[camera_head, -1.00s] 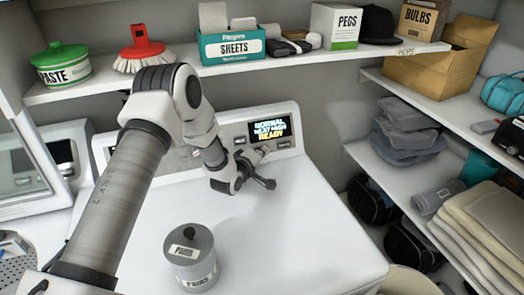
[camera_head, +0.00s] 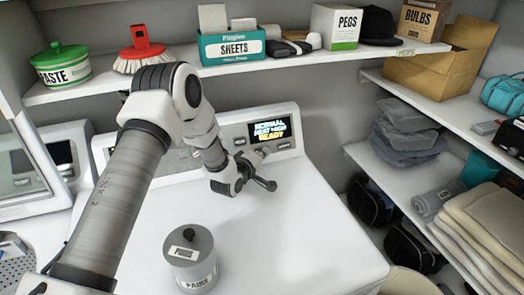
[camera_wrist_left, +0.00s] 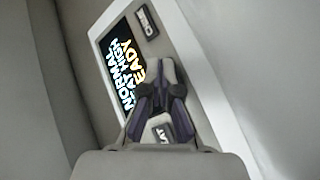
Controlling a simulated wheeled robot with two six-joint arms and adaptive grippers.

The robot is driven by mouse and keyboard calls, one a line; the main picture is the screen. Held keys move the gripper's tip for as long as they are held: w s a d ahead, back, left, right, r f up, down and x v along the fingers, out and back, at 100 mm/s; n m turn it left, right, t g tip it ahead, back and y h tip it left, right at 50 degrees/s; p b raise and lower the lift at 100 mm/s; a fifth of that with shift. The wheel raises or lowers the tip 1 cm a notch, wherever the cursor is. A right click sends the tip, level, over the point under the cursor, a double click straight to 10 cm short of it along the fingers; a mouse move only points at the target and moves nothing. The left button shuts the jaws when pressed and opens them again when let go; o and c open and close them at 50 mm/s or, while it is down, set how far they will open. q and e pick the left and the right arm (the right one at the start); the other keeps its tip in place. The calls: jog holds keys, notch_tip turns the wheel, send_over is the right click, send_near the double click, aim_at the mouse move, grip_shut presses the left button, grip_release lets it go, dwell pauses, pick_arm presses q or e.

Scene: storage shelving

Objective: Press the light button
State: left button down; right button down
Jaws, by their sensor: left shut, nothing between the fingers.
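My left gripper (camera_head: 263,152) is shut and empty, its tips close to the white appliance's control panel (camera_head: 220,140), just below the lit display (camera_head: 270,132) reading NORMAL, HEAT HIGH, READY. In the left wrist view the closed fingertips (camera_wrist_left: 168,66) lie over the panel between two dark labelled buttons. One button (camera_wrist_left: 147,22) is past the tips; the other (camera_wrist_left: 160,132) is partly hidden behind the fingers. I cannot read for sure which is the light button. Contact with the panel cannot be told. My right gripper is not in view.
A grey lidded canister (camera_head: 190,262) stands on the appliance's white top (camera_head: 310,230), otherwise clear. Above the panel a shelf (camera_head: 300,58) holds a teal box (camera_head: 231,46), a brush and a tub. Side shelves with folded cloths (camera_head: 485,220) stand at right.

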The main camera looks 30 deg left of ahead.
pick_arm(q)
jog(key=shift+s+d+r, duration=0.15)
jog(key=shift+s+d, duration=0.05)
jog(key=shift+s+d+r+p, duration=0.3)
jog(key=shift+s+d+r, duration=0.25)
jog(key=shift+s+d, duration=0.25)
jog(key=shift+s+d+r+p, duration=0.25)
jog(key=shift+s+d+r, duration=0.25)
jog(key=shift+s+d, duration=0.3)
jog(key=shift+w+d, duration=0.1)
